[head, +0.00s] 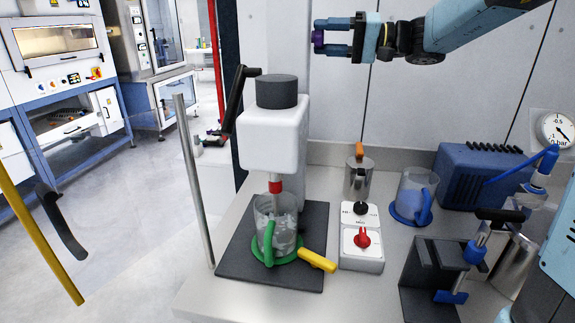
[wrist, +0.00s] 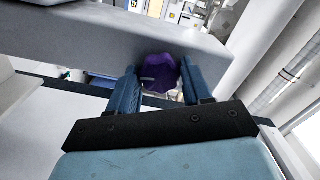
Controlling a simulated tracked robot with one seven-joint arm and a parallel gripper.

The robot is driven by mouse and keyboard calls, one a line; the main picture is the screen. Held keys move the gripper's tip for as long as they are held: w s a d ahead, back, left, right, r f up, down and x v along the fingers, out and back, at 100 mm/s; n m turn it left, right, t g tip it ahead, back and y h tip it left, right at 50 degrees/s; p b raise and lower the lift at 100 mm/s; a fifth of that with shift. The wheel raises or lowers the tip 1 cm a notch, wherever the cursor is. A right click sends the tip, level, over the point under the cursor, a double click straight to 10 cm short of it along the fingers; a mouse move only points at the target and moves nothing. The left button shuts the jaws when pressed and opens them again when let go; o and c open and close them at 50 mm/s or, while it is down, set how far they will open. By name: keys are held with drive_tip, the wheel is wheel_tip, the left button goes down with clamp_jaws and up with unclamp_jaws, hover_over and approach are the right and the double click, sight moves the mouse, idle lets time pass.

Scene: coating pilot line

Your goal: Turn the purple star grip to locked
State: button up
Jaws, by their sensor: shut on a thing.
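The purple star grip (wrist: 162,73) sits against a pale grey beam (wrist: 75,48) in the wrist view, with a short light mark on its left side. My gripper (wrist: 158,82) has one blue finger on each side of it and is shut on it. In the head view my gripper (head: 325,37) reaches in from the upper right, with its fingers pointing left. A small purple part of the star grip (head: 318,37) shows between the fingertips. The fingers hide its sides, and no locked or unlocked label is readable.
Below my arm, a white stirrer (head: 272,140) stands over a glass beaker (head: 290,225) on a dark plate. A steel jug (head: 358,180), a control box with a red knob (head: 362,255) and a blue pump (head: 480,175) share the bench. A thin upright rod (head: 193,180) stands at its left edge.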

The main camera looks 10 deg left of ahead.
drive_tip(key=m, duration=0.7)
drive_tip(key=shift+w+r, duration=0.1)
drive_tip(key=shift+r, duration=0.05)
drive_tip(key=o, duration=1.3)
drive_tip(key=shift+d, duration=0.1)
drive_tip(key=shift+d, duration=2.95)
drive_tip(key=shift+s, duration=0.2)
drive_tip(key=shift+c, duration=0.4)
